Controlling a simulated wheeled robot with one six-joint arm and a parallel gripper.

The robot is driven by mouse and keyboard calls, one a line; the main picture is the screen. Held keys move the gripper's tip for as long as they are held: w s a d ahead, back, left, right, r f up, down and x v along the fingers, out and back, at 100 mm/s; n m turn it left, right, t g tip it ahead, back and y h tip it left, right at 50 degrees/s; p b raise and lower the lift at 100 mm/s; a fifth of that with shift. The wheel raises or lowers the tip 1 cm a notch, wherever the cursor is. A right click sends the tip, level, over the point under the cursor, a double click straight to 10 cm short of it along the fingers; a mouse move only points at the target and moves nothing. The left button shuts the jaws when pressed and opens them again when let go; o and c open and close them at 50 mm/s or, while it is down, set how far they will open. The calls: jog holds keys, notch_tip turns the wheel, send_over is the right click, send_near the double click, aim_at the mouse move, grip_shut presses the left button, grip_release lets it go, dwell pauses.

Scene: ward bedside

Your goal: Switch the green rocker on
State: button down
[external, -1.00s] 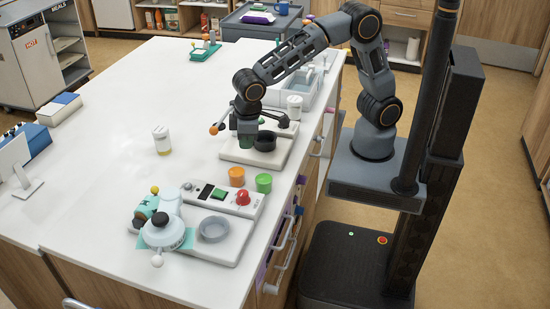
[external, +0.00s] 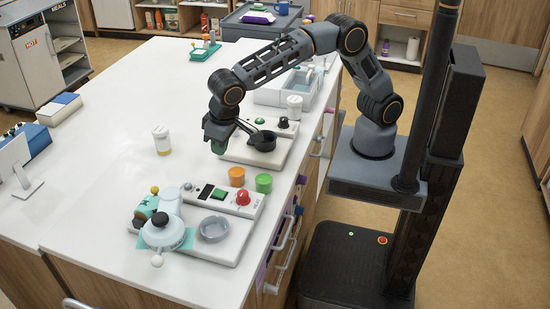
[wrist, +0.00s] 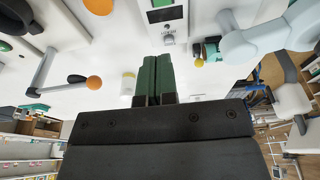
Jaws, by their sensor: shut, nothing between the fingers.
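The green rocker (external: 219,194) sits on a white control panel (external: 200,203) at the front of the counter, between a small dark display and a red knob (external: 243,198). Whether it is on or off is too small to tell. My gripper (external: 216,149) is shut and empty, pointing down over the counter behind the panel, apart from the rocker. Its green fingers (wrist: 156,78) are together in the wrist view.
Orange (external: 237,177) and green (external: 264,183) cups stand just behind the panel. A grey dish (external: 214,229) and a teal-and-white device (external: 163,232) are in front and left. A pill bottle (external: 161,140) stands left of my gripper.

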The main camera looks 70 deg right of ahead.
aim_at(216, 190)
jog(key=w+f+p, duration=0.1)
jog(key=f, duration=0.3)
jog(key=f+p, duration=0.1)
jog(key=f, duration=0.4)
jog(key=w+f+p, duration=0.1)
jog(key=f, duration=0.3)
jog(key=shift+w+f, duration=0.35)
jog(key=shift+f, duration=0.05)
